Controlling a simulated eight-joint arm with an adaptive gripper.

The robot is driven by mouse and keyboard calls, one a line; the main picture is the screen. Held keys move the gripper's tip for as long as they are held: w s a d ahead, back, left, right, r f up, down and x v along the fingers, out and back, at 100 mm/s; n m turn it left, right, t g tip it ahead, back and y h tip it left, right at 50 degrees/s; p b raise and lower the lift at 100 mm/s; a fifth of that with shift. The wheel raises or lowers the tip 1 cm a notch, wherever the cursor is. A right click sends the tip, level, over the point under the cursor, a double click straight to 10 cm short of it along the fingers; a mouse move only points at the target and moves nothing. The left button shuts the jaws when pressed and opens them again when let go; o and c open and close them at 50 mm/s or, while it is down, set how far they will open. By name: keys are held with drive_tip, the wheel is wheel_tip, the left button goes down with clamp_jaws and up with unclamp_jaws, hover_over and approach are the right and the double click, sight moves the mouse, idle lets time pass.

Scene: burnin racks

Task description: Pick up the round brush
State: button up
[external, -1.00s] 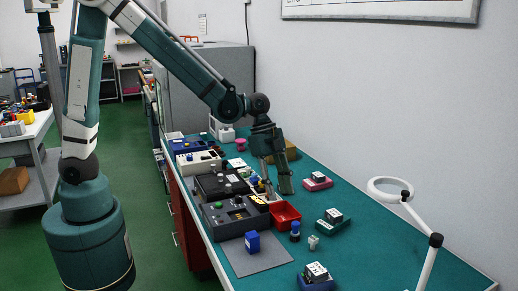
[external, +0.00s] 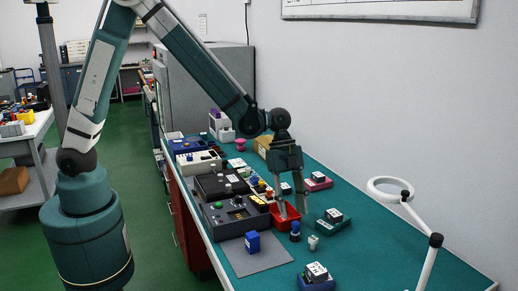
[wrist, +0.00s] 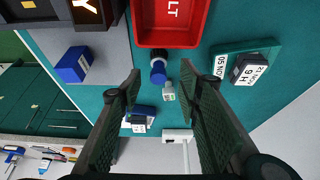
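A small upright cylinder, dark blue with a black band, stands on the teal bench mat just in front of the red tray; it looks like the round brush (external: 295,231), though its bristles cannot be made out. In the wrist view the cylinder (wrist: 158,75) shows between my fingertips, below the tray. My gripper (external: 292,212) points down over the red tray, with its fingers apart and nothing between them. In the wrist view my gripper (wrist: 160,72) is open, with a finger on each side. The fingers appear higher than the cylinder and not touching it.
The red tray (wrist: 171,38) is close behind the cylinder. A small whitish piece (external: 313,242) stands beside it. A blue block (external: 252,242) sits on a grey mat. A ring lamp (external: 391,190) stands at right.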

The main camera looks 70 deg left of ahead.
sight(295, 232)
drive_tip(key=shift+x, duration=1.3)
drive_tip(key=shift+x, duration=2.6)
drive_tip(key=shift+s+d, duration=0.1)
drive_tip(key=shift+d, duration=0.1)
drive_tip(key=c, duration=0.9)
